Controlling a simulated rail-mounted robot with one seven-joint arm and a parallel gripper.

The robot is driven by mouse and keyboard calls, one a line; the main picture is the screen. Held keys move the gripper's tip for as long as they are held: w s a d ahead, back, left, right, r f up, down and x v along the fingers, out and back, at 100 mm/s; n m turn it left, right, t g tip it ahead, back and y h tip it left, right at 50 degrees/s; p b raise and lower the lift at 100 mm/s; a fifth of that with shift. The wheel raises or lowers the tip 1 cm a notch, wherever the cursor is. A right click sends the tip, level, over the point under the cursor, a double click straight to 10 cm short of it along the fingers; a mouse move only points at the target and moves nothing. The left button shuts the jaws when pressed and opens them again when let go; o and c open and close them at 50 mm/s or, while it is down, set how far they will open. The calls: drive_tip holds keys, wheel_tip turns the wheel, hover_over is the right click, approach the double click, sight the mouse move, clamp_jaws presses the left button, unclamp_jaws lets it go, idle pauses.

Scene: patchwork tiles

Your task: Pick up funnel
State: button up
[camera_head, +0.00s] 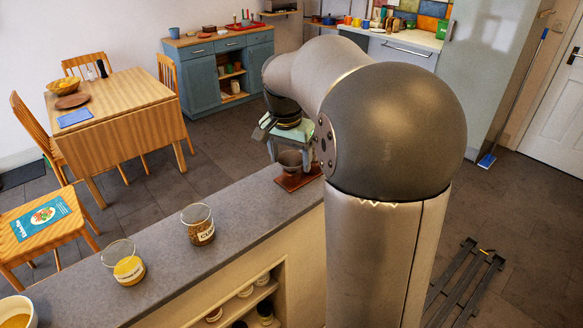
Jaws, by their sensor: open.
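My gripper (290,153) points down over the far part of the grey counter, with its fingers apart. A small dark grey bowl-shaped thing (290,161), which may be the funnel, shows between and just below the fingers. It is over a red-brown board (297,181) on the counter. I cannot tell whether the fingers touch it, and its lower part is hard to make out. My own arm fills the middle right of the view and hides what lies behind it.
Two glass jars, one with brown contents (203,234) and one with yellow contents (130,270), stand on the grey counter (232,215). A white bowl (17,313) is at its lower left. Counter between jars and board is clear. A wooden table (132,103) stands beyond.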

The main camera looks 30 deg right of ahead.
sight(291, 166)
drive_tip(key=f, duration=0.3)
drive_tip(key=shift+w+d+f, duration=0.1)
drive_tip(key=shift+w+d, duration=0.05)
drive_tip(key=shift+d, duration=0.05)
drive_tip(key=c, duration=0.7)
